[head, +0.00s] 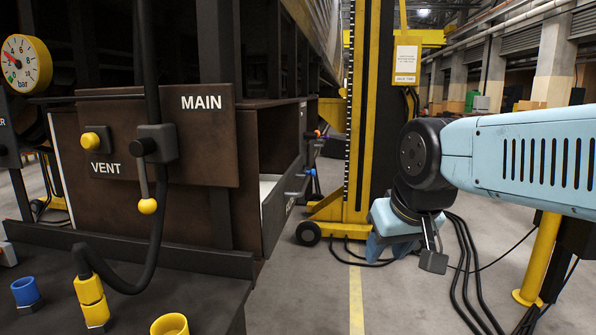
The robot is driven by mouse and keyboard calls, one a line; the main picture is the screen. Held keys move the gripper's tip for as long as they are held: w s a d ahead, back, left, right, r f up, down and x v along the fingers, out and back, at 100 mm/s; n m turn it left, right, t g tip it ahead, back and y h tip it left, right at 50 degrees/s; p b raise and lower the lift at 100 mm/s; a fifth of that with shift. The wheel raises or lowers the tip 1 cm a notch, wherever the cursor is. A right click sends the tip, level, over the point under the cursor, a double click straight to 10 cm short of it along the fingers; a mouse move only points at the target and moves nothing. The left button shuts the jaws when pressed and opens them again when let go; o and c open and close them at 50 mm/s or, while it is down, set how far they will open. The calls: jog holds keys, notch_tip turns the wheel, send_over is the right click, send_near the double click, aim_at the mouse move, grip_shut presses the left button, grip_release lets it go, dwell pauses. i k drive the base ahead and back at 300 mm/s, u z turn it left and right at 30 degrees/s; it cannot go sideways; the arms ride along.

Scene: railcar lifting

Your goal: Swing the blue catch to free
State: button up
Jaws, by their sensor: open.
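A small blue-tipped part (313,172) shows at the far end of the railcar's dark side, beside the yellow jack column. It is the only blue part on the railcar side that looks like the blue catch, but it is too small to tell its position. My gripper (432,258) hangs at the right, pointing down over the floor, well to the right of that part and nearer to me. It is open and touches nothing; only part of its fingers shows.
The yellow and black jack column (363,110) stands in the middle on a wheeled base. Dark cables (462,270) lie on the floor at the right. The MAIN/VENT panel (205,140), a black hose (140,280) and a blue cap (25,291) are at the left. The centre floor is open.

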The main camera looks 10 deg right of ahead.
aim_at(310, 171)
jog(key=z, duration=0.05)
jog(key=i, duration=1.2)
jog(key=z, duration=0.05)
